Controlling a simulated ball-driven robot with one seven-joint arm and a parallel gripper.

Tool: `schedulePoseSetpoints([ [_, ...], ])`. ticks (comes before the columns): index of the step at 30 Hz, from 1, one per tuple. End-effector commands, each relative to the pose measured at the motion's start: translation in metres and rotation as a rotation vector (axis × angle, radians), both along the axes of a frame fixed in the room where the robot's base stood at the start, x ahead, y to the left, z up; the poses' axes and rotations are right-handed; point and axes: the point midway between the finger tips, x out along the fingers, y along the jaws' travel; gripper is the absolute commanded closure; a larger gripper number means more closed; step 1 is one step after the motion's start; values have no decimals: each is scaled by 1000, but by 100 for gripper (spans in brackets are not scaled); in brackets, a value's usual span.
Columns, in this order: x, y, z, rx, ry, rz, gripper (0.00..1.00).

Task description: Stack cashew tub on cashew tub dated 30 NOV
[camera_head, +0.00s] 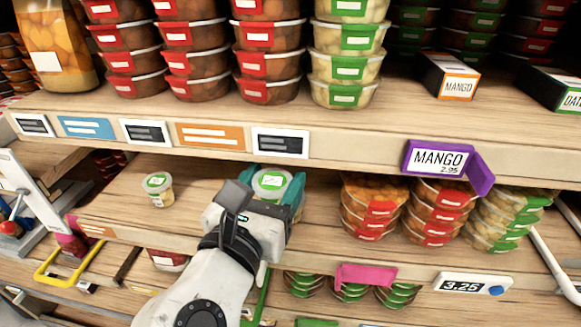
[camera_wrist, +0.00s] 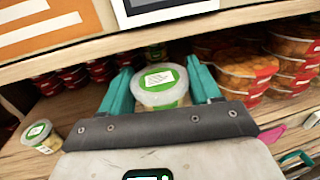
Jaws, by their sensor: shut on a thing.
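My gripper (camera_head: 274,190) is over the middle shelf, its teal fingers shut around a small clear cashew tub with a white lid and green label (camera_head: 270,181). The held tub (camera_wrist: 160,82) sits upright between the fingers (camera_wrist: 160,72) in the wrist view. Its underside is hidden, so I cannot tell whether it touches the shelf. A second, similar cashew tub (camera_head: 158,188) stands alone on the shelf to the left; it also shows at the lower left of the wrist view (camera_wrist: 40,136). The dates on both labels are too small to read.
The upper shelf's edge (camera_head: 330,150) with price tags runs close above my gripper. Stacks of red-labelled tubs (camera_head: 372,207) and green-labelled tubs (camera_head: 507,217) stand to the right. The middle shelf (camera_head: 205,190) is clear between the lone tub and my gripper.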

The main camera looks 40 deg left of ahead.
Motion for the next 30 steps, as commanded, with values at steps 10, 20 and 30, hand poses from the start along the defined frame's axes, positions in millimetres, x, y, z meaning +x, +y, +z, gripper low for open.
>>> schedulePoseSetpoints([
  [10,66,25,1,-1,0,-1,73],
  [20,72,27,-22,-4,3,0,73],
  [30,72,27,-35,0,-1,0,73],
])
